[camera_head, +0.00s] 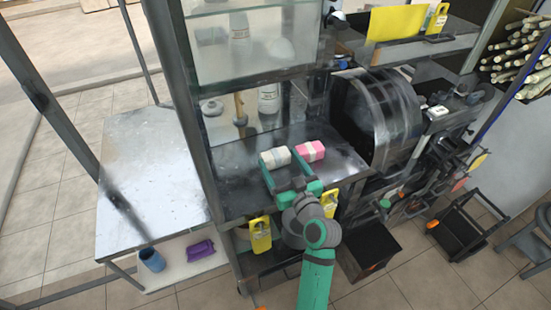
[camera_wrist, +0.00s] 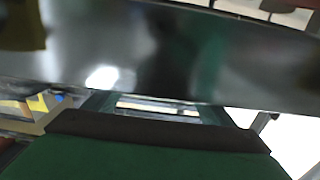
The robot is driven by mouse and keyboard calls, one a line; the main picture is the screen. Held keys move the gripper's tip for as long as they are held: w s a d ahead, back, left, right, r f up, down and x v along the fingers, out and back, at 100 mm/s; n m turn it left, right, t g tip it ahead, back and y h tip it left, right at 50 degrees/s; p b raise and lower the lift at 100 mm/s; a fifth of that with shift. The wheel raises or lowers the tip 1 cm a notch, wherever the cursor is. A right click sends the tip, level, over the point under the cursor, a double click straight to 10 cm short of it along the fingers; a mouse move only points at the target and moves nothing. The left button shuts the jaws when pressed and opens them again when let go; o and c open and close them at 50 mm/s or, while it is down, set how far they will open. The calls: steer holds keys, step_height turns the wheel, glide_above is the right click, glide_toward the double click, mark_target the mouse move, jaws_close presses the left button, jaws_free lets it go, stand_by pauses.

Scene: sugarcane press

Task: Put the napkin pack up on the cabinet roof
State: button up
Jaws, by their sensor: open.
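Two small packs lie side by side on the dark counter (camera_head: 235,178): a whitish one (camera_head: 275,158) and a pink one with a pale band (camera_head: 310,151). I cannot tell for sure which is the napkin pack. My green gripper (camera_head: 288,172) is open at the counter's front edge, its fingers pointing toward the packs. One finger is just below the whitish pack, the other near the pink one; contact is unclear. The glass-fronted cabinet (camera_head: 240,50) rises behind the counter; its roof is not clearly visible. The wrist view shows a dark glossy surface and no pack.
A metal side table (camera_head: 150,175) on the left is bare on top, with a blue cup (camera_head: 152,259) and a purple item (camera_head: 201,250) below. Bottles stand behind the counter. The dark press drum (camera_head: 385,115) is at right. A yellow card (camera_head: 396,22) stands on an upper ledge.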

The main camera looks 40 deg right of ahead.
steer(key=c, duration=0.9)
steer(key=shift+r, duration=0.2)
